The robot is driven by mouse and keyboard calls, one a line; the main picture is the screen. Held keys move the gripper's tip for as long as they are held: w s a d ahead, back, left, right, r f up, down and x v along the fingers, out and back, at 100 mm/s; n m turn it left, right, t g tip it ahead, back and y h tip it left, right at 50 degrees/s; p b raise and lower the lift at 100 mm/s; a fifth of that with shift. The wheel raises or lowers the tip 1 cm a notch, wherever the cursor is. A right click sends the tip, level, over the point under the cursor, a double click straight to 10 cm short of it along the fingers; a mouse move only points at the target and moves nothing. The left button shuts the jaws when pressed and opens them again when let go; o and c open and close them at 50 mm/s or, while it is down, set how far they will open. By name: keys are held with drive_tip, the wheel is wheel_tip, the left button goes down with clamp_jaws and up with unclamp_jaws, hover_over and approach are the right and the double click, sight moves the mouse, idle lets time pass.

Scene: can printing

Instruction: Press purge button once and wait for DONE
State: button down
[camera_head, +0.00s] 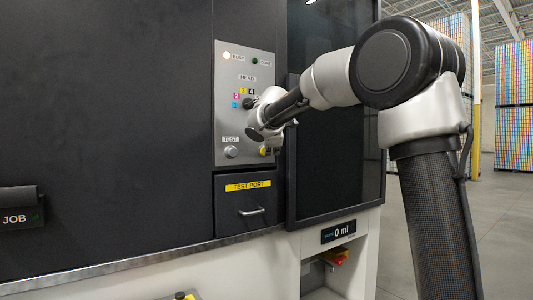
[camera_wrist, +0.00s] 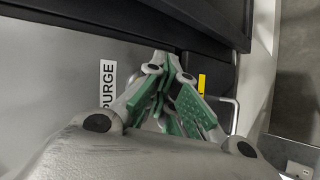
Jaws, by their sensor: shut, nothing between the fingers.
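The control panel (camera_head: 246,175) is a grey plate on the dark machine. The yellow purge button (camera_head: 263,151) sits at its lower right, mostly covered by my gripper (camera_head: 271,147). In the wrist view my gripper (camera_wrist: 173,75) has its green-padded fingers together, empty, beside the PURGE label (camera_wrist: 108,83). The button itself is hidden there, and I cannot tell whether the fingertips touch it. The DONE light (camera_head: 254,61) looks dark green and unlit. The BUSY light (camera_head: 226,55) looks pale white.
The silver TEST button (camera_head: 231,152) is left of my gripper, and the heads knob (camera_head: 249,103) is above. Below is the TEST PORT drawer (camera_head: 240,205) with a metal handle. A display (camera_head: 338,232) reads 0 ml. A dark glossy door (camera_head: 340,170) stands right of the panel.

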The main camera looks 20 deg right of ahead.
drive_tip(key=shift+s+d, duration=0.2)
drive_tip(key=shift+s, duration=0.4)
drive_tip(key=shift+s+d, duration=0.15)
drive_tip(key=shift+s, duration=0.4)
drive_tip(key=shift+s+d, duration=0.25)
drive_tip(key=shift+s, duration=0.55)
drive_tip(key=shift+s+d, duration=0.3)
drive_tip(key=shift+s, duration=0.5)
drive_tip(key=shift+s+d, duration=0.25)
drive_tip(key=shift+s, duration=0.55)
